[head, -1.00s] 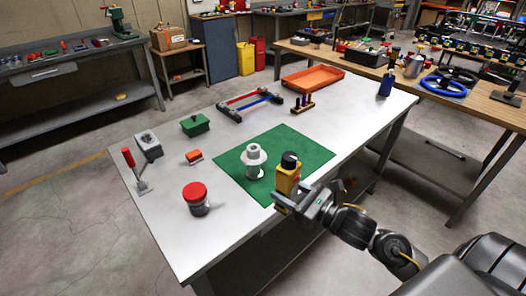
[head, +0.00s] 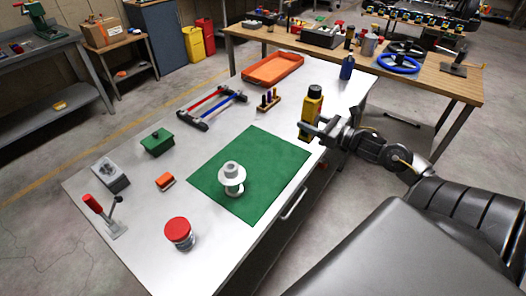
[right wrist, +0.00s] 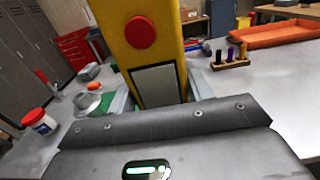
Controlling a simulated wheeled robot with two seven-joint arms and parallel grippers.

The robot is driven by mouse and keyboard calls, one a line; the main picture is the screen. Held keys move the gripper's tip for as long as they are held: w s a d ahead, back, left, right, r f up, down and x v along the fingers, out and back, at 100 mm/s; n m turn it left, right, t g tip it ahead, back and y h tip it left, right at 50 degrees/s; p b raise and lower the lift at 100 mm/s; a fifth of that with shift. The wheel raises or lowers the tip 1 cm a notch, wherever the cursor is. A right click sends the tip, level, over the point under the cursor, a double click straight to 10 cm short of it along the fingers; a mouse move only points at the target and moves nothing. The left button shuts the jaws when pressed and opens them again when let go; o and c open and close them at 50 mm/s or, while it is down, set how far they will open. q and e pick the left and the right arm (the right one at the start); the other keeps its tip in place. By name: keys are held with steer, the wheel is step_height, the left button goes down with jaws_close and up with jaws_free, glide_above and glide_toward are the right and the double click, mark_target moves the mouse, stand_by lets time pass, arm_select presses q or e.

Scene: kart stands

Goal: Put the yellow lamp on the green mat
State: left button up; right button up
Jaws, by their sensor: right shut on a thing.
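The yellow lamp (head: 312,103) has a black top and is held upright in my right gripper (head: 310,128), which is shut on it. In the head view it is at the right edge of the green mat (head: 262,152), seemingly above the table. In the right wrist view the lamp (right wrist: 150,50) fills the upper middle, with a red button and a pale panel facing the camera. The green mat lies flat on the white table, with a white flanged spool (head: 232,178) standing on its left front part. My left gripper is not in view.
The white table (head: 140,220) also bears a red-lidded jar (head: 180,233), an orange block (head: 165,181), a green box (head: 157,142), a red-handled clamp (head: 104,215), a rack of pegs (head: 268,100), an orange tray (head: 272,69) and a blue bottle (head: 347,67). The mat's right half is clear.

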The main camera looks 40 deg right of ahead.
steer(key=w+a+f+b, duration=0.4)
steer(key=w+f+b, duration=0.2)
steer(key=w, duration=0.5)
step_height(320, 180, down, 2)
steer(key=shift+a+f, duration=0.15)
steer(key=shift+f, duration=0.05)
steer(key=f, duration=0.1)
steer(key=f+b, duration=0.2)
steer(key=f, duration=0.1)
steer(key=shift+w+a, duration=0.15)
steer(key=shift+w, duration=0.2)
